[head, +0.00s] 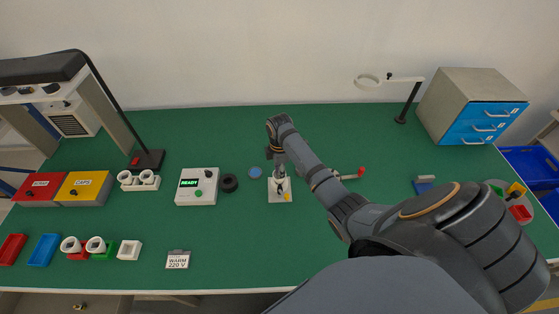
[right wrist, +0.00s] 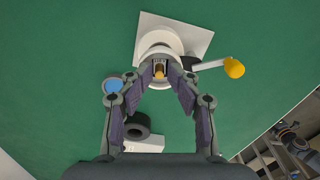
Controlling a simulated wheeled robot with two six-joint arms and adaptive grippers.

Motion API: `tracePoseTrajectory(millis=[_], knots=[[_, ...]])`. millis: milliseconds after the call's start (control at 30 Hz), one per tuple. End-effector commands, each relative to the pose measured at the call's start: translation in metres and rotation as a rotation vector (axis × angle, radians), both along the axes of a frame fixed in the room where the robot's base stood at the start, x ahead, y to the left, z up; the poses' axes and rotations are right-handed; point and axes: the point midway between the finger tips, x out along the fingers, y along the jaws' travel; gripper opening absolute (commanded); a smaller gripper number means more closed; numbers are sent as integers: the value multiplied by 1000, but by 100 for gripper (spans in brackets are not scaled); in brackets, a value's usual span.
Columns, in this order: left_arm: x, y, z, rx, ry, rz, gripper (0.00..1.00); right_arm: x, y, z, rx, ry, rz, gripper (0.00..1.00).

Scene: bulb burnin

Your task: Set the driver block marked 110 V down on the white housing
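My right gripper (head: 280,172) is low over a white fixture (head: 278,196) near the table's middle. In the right wrist view, the gripper (right wrist: 160,76) has its fingers on either side of a small gold-coloured piece (right wrist: 160,70), inside the fixture's round white part. I cannot tell whether the fingers grip it. A white housing (head: 129,250) stands at the front left, its top clear. No block with a readable 110 V mark shows. What looks like my left arm (right wrist: 298,143) shows small beyond the table edge in the right wrist view; its fingers are unclear.
A red tray (head: 12,248), blue tray (head: 43,250) and WARM 220 V card (head: 178,260) flank the housing's area.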

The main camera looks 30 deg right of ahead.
Motion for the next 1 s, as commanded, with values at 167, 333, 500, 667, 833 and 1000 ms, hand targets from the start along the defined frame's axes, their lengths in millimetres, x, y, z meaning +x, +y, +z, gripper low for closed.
tracePoseTrajectory(millis=[167, 333, 500, 667, 833, 1000], knots=[[0, 0, 0, 0, 0, 0, 20, 0, 0, 0, 0, 1, 0, 40], [-1, 2, 0, 2, 1, 0, 20, 0, 0, 2, 0, 0, 0, 40], [-1, 1, 0, 1, 1, 0, 20, 1, 0, 29, -2, -5, 1, 40], [0, 0, 0, 0, 0, 0, 20, 1, 0, 70, -3, -4, 1, 40], [0, 0, 0, 0, 0, 0, 20, 0, 0, 104, -1, -4, 0, 40], [0, 0, 0, 0, 0, 0, 20, 0, 0, 119, -1, -2, 0, 40]])
